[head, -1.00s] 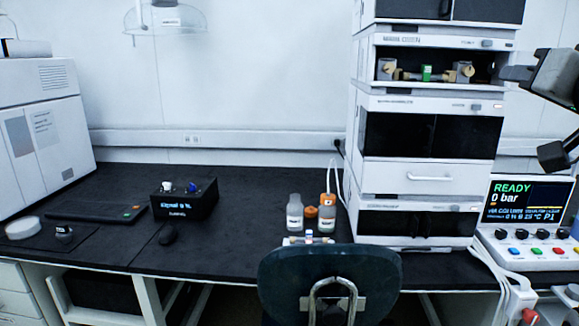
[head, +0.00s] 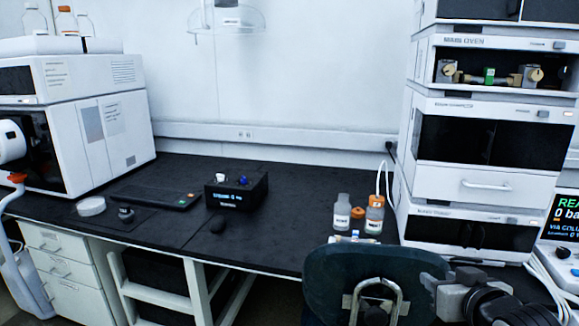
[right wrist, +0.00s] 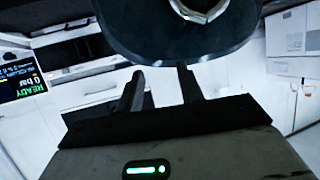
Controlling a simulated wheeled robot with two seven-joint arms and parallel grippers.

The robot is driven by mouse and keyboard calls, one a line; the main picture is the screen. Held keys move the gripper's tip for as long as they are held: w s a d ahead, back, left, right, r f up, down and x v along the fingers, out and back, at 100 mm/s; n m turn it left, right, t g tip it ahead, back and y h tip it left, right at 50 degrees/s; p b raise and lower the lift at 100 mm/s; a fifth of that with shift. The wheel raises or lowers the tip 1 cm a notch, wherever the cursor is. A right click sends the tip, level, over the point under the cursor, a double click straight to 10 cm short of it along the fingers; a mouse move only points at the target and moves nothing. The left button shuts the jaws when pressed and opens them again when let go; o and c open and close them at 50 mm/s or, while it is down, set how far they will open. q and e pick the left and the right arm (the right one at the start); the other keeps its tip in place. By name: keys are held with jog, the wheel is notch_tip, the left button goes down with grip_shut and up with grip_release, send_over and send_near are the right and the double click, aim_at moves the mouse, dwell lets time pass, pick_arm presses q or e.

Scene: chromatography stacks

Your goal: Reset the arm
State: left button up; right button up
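My right gripper (head: 430,292) is at the lower right of the head view, low and close to the dark chair back (head: 335,262). In the right wrist view my right gripper (right wrist: 161,82) shows two dark fingers standing apart with nothing between them. The chair back (right wrist: 175,35) fills the top of that view, just past the fingertips. I cannot tell whether the fingers touch it. My left gripper is in neither view.
The chromatography stack (head: 470,180) stands on the right of the black bench (head: 290,210). Bottles with orange caps (head: 374,218) stand left of it. A small black box (head: 236,192) and a flat device (head: 155,196) lie further left. A screen unit (head: 565,225) is at the right edge.

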jog(key=s+a+f+n+g+y, duration=0.1)
jog(key=s+a+f, duration=0.6)
jog(key=s+f, duration=0.3)
jog(key=s+a+f+n+g+y, duration=0.2)
jog(key=s+a+f, duration=0.6)
jog(key=f, duration=0.6)
jog(key=shift+s+a, duration=0.3)
jog(key=shift+s, duration=0.8)
jog(key=shift+d+r, duration=0.1)
